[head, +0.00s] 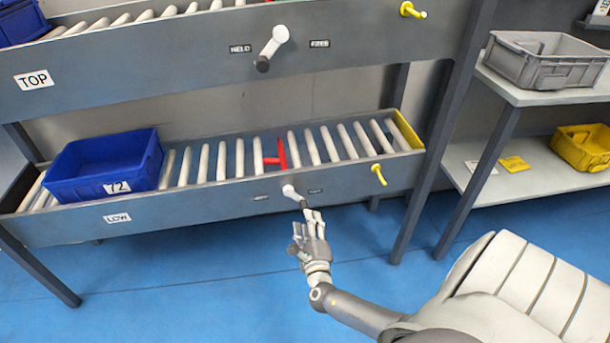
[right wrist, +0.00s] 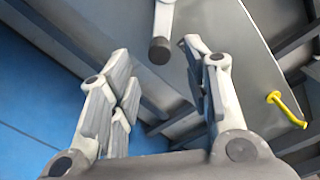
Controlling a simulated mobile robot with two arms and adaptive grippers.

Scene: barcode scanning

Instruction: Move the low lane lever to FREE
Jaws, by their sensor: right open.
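The low lane lever has a white hub (head: 289,190) on the front rail of the lane marked LOW. Its handle slopes down and to the right, on the side of the right-hand label (head: 315,191), which is too small to read surely. My right gripper (head: 308,226) is open just below the handle's end. In the right wrist view the lever's dark tip (right wrist: 159,51) shows between the two spread fingers, and I cannot tell whether they touch it. My left gripper is out of view.
A blue crate (head: 105,188) marked 72 sits on the low rollers, left of a red stop (head: 281,154). The top lane lever (head: 273,46) slopes down-left toward HELD. A yellow peg (head: 379,174) sticks out right of the low lever. Grey shelving with bins stands at right.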

